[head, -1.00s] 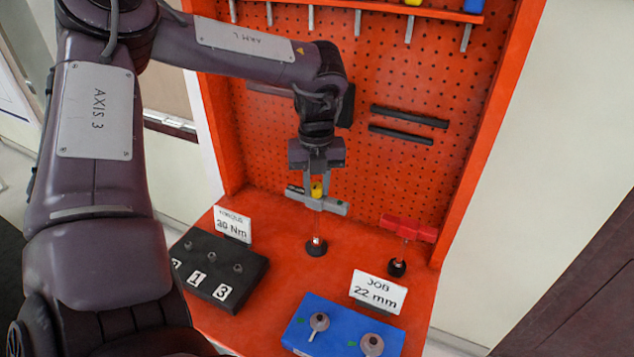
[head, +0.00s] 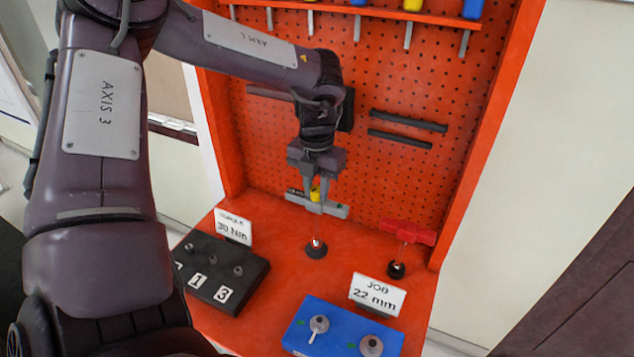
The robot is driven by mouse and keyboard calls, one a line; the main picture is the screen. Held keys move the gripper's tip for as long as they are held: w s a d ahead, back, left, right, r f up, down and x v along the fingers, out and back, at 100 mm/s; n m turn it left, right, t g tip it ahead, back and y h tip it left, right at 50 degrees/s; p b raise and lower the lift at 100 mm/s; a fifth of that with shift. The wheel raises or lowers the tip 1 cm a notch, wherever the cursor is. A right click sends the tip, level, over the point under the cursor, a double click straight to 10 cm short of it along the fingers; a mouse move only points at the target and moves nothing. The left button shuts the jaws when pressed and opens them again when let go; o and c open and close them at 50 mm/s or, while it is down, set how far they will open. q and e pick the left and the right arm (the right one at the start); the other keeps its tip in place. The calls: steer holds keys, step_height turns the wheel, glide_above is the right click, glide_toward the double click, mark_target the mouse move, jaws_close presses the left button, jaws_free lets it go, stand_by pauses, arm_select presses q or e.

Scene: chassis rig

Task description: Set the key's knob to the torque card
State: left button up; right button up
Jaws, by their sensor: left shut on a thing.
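The white torque card (head: 233,228) stands left of the key and appears to read 30 Nm. My right gripper is not in view.
A red T-bar key (head: 408,232) stands to the right. A black block (head: 250,268) with numbered labels lies left, and a blue tray (head: 340,335) with round sockets lies in front. A job card (head: 377,294) reads 22 mm. A perforated panel (head: 270,130) closes the back.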

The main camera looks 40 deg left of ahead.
arm_select(q)
steer(key=m, duration=0.5)
steer(key=o, duration=0.6)
steer(key=shift+o, duration=0.2)
steer(key=shift+f+n+b, duration=0.15)
steer(key=shift+n+b, duration=0.15)
steer(key=shift+n, duration=0.3)
steer(key=n+b, duration=0.1)
steer(key=n, duration=0.2)
steer(key=shift+n+b, duration=0.3)
steer(key=shift+b, duration=0.1)
steer(key=n+b, duration=0.2)
steer(key=n, duration=0.2)
steer(key=shift+n, duration=0.3)
steer(key=shift+n+b, duration=0.3)
steer(key=shift+n, duration=0.7)
